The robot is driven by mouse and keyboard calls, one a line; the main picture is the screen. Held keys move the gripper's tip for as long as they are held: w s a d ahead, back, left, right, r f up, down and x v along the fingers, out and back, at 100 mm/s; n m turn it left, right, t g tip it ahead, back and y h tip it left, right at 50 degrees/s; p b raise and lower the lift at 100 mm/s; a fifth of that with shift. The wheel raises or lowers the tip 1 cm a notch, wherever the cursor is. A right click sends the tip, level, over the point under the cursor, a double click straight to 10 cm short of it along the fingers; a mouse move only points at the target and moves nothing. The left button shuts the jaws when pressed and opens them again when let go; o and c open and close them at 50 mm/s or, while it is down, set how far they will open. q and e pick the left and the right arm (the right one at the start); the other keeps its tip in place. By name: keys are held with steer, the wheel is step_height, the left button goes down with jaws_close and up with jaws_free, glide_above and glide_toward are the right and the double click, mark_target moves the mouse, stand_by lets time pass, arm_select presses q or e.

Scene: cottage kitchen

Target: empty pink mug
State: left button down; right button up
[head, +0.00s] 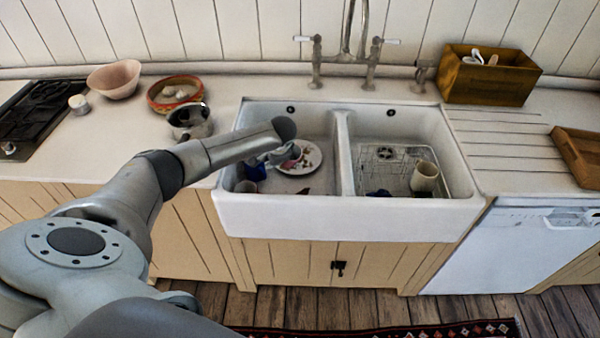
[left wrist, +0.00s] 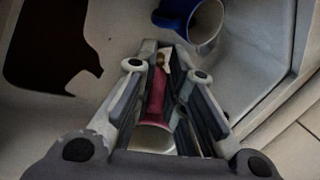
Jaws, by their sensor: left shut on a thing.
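My left gripper (left wrist: 165,75) reaches down into the left sink basin. In the left wrist view its fingers are shut on a pink piece, which looks like the pink mug (left wrist: 157,95). A pale rounded part (left wrist: 152,138) shows below it between the fingers. A small brown bit (left wrist: 160,58) shows near the fingertips; I cannot tell whether it is in the mug. In the head view the gripper (head: 283,157) is partly hidden by my forearm, and the mug cannot be made out clearly. My right gripper is not in view.
A plate with food bits (head: 312,160) lies in the left basin. A blue mug (head: 254,172) lies near its left wall and shows in the wrist view (left wrist: 180,14). The right basin holds a rack and a cream mug (head: 425,176). The divider (head: 345,155) stands between the basins.

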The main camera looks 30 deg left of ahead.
arm_select(q)
steer(key=shift+w+a+f+g+h+b, duration=0.35)
steer(key=shift+w+a+g+h+b, duration=0.15)
steer(key=shift+a+h+b, duration=0.2)
steer(key=h+b, duration=0.1)
steer(key=b, duration=0.3)
steer(key=w+a+g+h+b, duration=0.1)
steer(key=b, duration=0.4)
steer(key=a+f+g+h+b, duration=0.1)
steer(key=b, duration=0.3)
steer(key=shift+w+a+m+b, duration=0.1)
steer(key=shift+w+m+b, duration=0.15)
steer(key=shift+m+b, duration=0.05)
steer(key=shift+r, duration=0.15)
